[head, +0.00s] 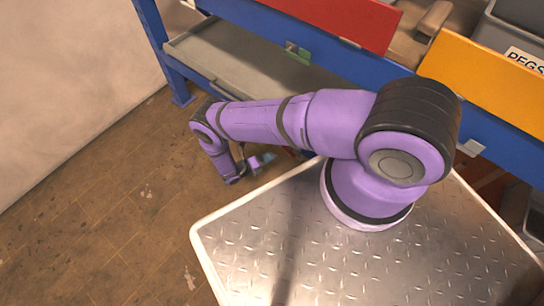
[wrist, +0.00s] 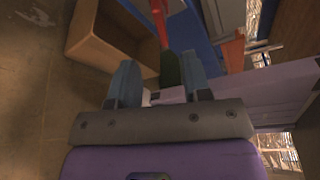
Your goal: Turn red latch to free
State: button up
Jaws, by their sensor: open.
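A narrow red bar (wrist: 159,22) shows at the top of the wrist view, ahead of the fingers. It may be the red latch, but I cannot tell for sure. A dark green piece (wrist: 168,68) sits below it, seen between the fingers. My gripper (wrist: 159,60) is open, and its two blue-grey fingers are apart with nothing visibly held. In the head view my gripper (head: 262,160) is low beyond the left edge of my metal deck, partly hidden by my arm. A small red patch shows beside it there, mostly covered by my arm.
A brown open box (wrist: 110,42) lies left of the fingers in the wrist view. A blue-framed rack (head: 230,20) with a grey shelf (head: 235,55), red panel (head: 335,18) and yellow panel (head: 490,75) stands ahead. Brown floor (head: 100,210) is clear at left.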

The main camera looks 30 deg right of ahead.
jog(key=shift+c, duration=0.3)
jog(key=shift+w+r, duration=0.1)
jog(key=c, duration=0.4)
jog(key=w+d+r+n+t+y, duration=0.1)
jog(key=w+r+n+t, duration=0.1)
jog(key=n, duration=0.2)
jog(key=w+d+r+n+t+y, duration=0.1)
jog(key=r+n+t, duration=0.1)
jog(key=r+n, duration=0.1)
jog(key=w+d+r+n+t+y, duration=0.1)
jog(key=w+r+n+t, duration=0.1)
jog(key=n, duration=0.3)
jog(key=shift+w+d+r+t, duration=0.2)
jog(key=shift+w+r+t, duration=0.15)
jog(key=shift+t, duration=0.15)
grip_shut()
jog(key=s+d+r+n+y, duration=0.2)
jog(key=s+r+n+y, duration=0.5)
jog(key=n, duration=0.5)
jog(key=w+d+f+h, duration=0.1)
jog(key=w+d+f, duration=0.4)
jog(key=w+f, duration=0.3)
jog(key=shift+w+f+g, duration=0.2)
jog(key=shift+f+g, duration=0.1)
jog(key=shift+f, duration=0.35)
